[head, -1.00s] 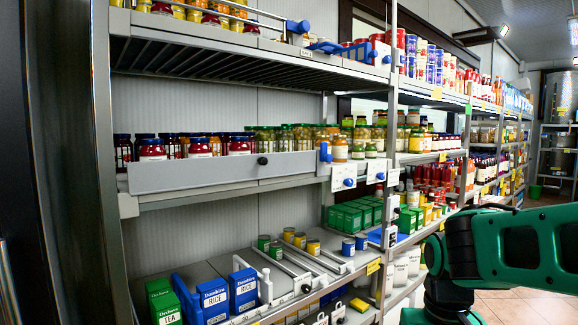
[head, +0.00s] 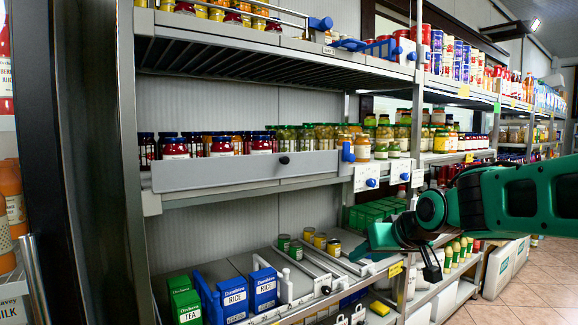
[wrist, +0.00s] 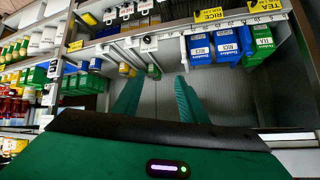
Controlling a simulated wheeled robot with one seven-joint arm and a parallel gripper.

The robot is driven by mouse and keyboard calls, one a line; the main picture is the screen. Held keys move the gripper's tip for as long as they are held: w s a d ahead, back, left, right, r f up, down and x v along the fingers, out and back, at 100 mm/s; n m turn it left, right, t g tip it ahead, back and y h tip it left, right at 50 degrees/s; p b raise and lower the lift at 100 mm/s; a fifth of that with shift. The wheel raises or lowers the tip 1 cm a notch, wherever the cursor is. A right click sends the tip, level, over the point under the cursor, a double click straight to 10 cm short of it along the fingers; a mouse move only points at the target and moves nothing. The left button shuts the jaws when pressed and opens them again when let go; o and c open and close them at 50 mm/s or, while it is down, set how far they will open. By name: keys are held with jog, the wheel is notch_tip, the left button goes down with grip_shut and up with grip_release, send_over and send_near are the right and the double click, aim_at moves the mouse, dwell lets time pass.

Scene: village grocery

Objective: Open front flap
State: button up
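The front flap (head: 225,171) is a long grey panel standing upright along the front edge of the middle shelf, with a black knob (head: 284,160) near its right part. A blue latch-like piece (head: 347,152) sits at its right end. Jars stand behind the flap. My gripper (head: 380,240) is lower and to the right of the flap, in front of the lower shelf, and touches nothing that I can make out. In the wrist view its two green fingers are apart with nothing between them (wrist: 159,85). The flap cannot be made out in the wrist view.
The lower shelf holds blue rice boxes (head: 264,289), a green tea box (head: 185,301), small cans (head: 320,240) and dividers. Price tag holders with blue knobs (head: 371,182) hang right of the flap. A dark upright frame (head: 80,150) stands at the left. Tiled floor (head: 530,290) is clear at the right.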

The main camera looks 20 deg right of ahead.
jog(key=w+a+r+n+t+y, duration=0.2)
jog(key=w+a+r+t, duration=0.25)
jog(key=w+r, duration=0.45)
jog(key=n+t+y, duration=0.1)
jog(key=t+y, duration=0.2)
send_near(287, 161)
jog(key=x, duration=0.8)
jog(key=shift+w+a, duration=0.1)
jog(key=shift+w, duration=0.2)
jog(key=shift+c, duration=0.4)
grip_shut()
